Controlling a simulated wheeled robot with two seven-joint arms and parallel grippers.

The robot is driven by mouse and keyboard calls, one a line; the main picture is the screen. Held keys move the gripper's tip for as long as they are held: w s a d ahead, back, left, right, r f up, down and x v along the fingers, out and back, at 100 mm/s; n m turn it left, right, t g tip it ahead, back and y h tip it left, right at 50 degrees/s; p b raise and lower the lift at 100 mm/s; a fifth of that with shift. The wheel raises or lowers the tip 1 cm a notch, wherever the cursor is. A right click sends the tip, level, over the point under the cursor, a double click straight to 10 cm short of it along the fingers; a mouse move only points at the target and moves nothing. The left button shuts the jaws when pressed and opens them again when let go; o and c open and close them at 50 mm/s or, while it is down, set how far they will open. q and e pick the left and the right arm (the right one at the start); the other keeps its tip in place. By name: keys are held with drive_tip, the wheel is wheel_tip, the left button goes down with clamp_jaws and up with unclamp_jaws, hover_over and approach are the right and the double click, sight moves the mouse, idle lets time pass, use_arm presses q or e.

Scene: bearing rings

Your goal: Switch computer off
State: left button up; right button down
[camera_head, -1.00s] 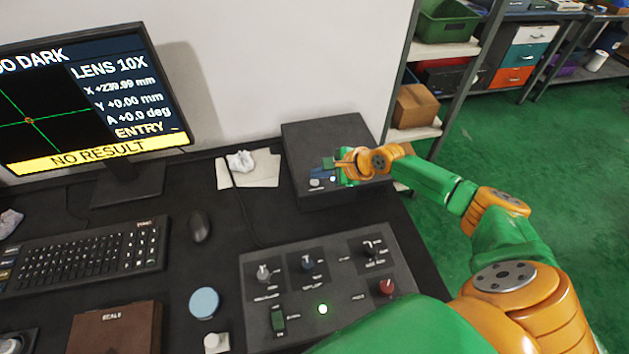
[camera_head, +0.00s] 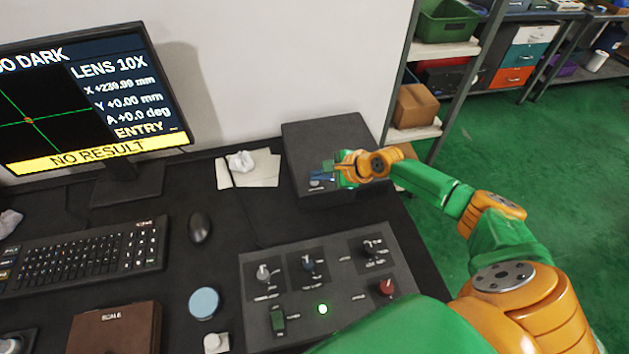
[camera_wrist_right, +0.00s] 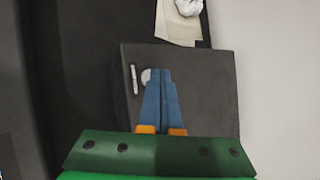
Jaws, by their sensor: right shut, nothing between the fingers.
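The computer appears to be the dark box (camera_head: 325,140) at the back right of the desk; its top also shows in the right wrist view (camera_wrist_right: 205,90). A round silver button (camera_wrist_right: 146,76) and a thin pale slot or bar (camera_wrist_right: 134,79) are on it. My right gripper (camera_head: 316,177) is over the box's front part, its blue fingers shut and empty. In the right wrist view the fingertips (camera_wrist_right: 161,72) overlap or lie right beside the button; I cannot tell whether they touch it. The monitor (camera_head: 90,95) is lit and reads "NO RESULT". My left gripper is out of view.
A control panel (camera_head: 340,270) with knobs and a lit green lamp stands in front of the box. A keyboard (camera_head: 85,255), mouse (camera_head: 199,227) and brown scale case (camera_head: 115,328) lie left. Paper with a crumpled wad (camera_head: 241,161) lies beside the box. A shelf (camera_head: 440,48) stands behind right.

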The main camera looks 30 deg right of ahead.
drive_tip(key=shift+f, duration=0.3)
drive_tip(key=shift+r, duration=0.1)
idle(0.4)
drive_tip(key=shift+r+p, duration=0.65)
drive_tip(key=shift+p, duration=0.2)
drive_tip(key=shift+r, duration=0.1)
wheel_tip(320, 180, up, 5)
drive_tip(key=p, duration=0.6)
